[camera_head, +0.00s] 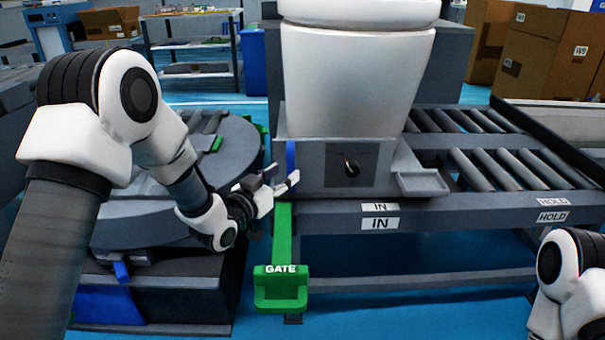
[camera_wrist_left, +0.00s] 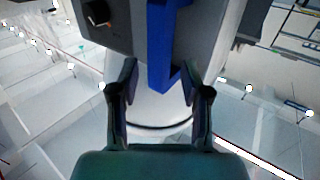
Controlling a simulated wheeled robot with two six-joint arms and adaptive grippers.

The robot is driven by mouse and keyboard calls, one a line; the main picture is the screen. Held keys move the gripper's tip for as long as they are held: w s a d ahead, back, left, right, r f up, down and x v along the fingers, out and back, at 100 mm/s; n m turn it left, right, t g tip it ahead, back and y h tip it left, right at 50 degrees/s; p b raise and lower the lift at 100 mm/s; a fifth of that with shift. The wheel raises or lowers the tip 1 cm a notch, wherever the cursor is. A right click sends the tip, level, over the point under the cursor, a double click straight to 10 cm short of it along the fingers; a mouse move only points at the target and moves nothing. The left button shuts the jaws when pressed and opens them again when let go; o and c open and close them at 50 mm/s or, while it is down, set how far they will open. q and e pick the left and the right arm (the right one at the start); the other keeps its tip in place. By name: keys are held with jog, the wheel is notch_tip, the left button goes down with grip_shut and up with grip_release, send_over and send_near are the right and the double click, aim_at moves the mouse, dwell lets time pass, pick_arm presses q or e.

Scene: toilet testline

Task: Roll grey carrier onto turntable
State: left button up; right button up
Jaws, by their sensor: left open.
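The grey carrier (camera_head: 310,178) stands on the roller line with a white toilet (camera_head: 350,80) on top. Its front has a black knob (camera_head: 352,168), and a blue upright handle (camera_head: 291,160) is at its left end. The round grey turntable (camera_head: 240,150) with rollers is to the left, partly hidden by my left arm. My left gripper (camera_head: 282,182) is open by the handle's lower part. In the left wrist view, the blue handle (camera_wrist_left: 160,45) reaches down between the fingertips (camera_wrist_left: 160,77), apparently not gripped. My right gripper is out of view.
A green lever marked GATE (camera_head: 280,272) hangs in front, between turntable and roller line. The roller line (camera_head: 490,165) continues right, with IN and HOLD labels on its rail. Cardboard boxes (camera_head: 545,50) and a shelf (camera_head: 195,45) stand behind.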

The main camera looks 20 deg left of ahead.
aim_at(288, 171)
pick_arm(q)
jog(key=x, duration=0.4)
jog(key=shift+f+b, duration=0.1)
jog(key=shift+b, duration=0.25)
jog(key=shift+s, duration=0.1)
grip_shut()
